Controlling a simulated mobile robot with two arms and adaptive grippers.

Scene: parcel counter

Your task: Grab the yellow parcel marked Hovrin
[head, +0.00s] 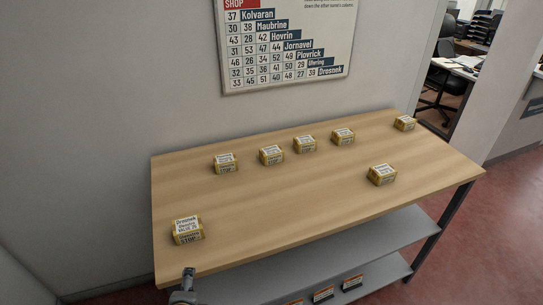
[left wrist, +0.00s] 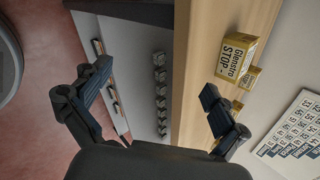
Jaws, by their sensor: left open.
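Several small yellow parcels with white labels stand on the wooden table in the head view. The nearest parcel (head: 187,231) is at the front left; its top label seems to read Drosnek. Others are the back-left parcel (head: 224,164), three in the back row (head: 271,156) (head: 304,145) (head: 343,138), the far-right parcel (head: 404,124) and the front-right parcel (head: 382,175). Their labels are too small to read, so I cannot tell which is Hovrin. My left gripper (left wrist: 156,79) is open and empty, beside the table's front edge; a yellow parcel (left wrist: 237,57) stands beyond its one finger.
The table (head: 300,195) has clear wood in its middle. A grey shelf (head: 350,250) with small items lies below. A wall chart (head: 285,45) lists names, Hovrin among them, with numbers. An office chair (head: 440,85) stands behind at right.

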